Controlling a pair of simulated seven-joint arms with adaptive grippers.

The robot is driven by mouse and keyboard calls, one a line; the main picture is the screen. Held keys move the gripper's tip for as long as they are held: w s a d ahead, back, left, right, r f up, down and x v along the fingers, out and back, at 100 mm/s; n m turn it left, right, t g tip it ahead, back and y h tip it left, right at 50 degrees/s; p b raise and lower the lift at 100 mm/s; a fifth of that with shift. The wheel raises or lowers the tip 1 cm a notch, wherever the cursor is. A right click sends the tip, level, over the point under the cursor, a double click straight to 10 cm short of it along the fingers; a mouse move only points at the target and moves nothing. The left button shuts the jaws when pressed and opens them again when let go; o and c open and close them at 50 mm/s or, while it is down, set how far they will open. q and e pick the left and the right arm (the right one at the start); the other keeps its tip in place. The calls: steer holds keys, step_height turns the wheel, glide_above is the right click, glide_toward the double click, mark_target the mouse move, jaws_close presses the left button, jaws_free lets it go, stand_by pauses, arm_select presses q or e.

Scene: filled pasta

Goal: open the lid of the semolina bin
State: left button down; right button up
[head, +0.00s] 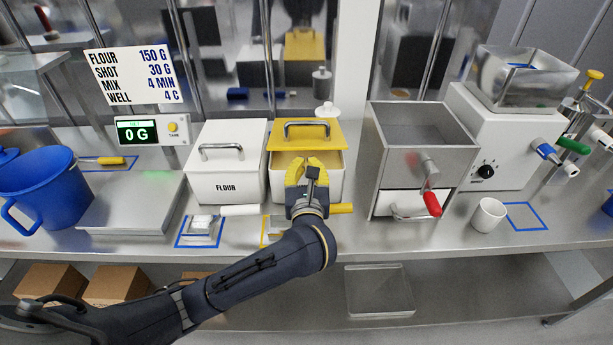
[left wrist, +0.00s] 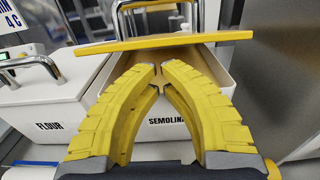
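The semolina bin (head: 334,185) is a white box at the middle of the counter. Its label shows in the left wrist view (left wrist: 167,121). Its yellow lid (head: 335,134) has a metal handle (head: 307,124). The lid is set back from the front rim, leaving a gap into the tan interior; whether it is slid or tilted I cannot tell. My left gripper (head: 308,160) is in front of this gap, below the lid handle. In the left wrist view its yellow fingers (left wrist: 162,73) meet at the tips with nothing visible between them. My right gripper is not in view.
The white flour bin (head: 226,175) stands close on the left. A grey metal hopper box (head: 418,145) with a red-handled crank stands on the right. A white cylinder (head: 240,210) and a yellow handle (head: 341,208) lie near the bins' front. A white cup (head: 487,215) stands farther right.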

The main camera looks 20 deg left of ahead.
arm_select(q)
steer(key=shift+x, duration=1.2)
steer(key=shift+r, duration=0.1)
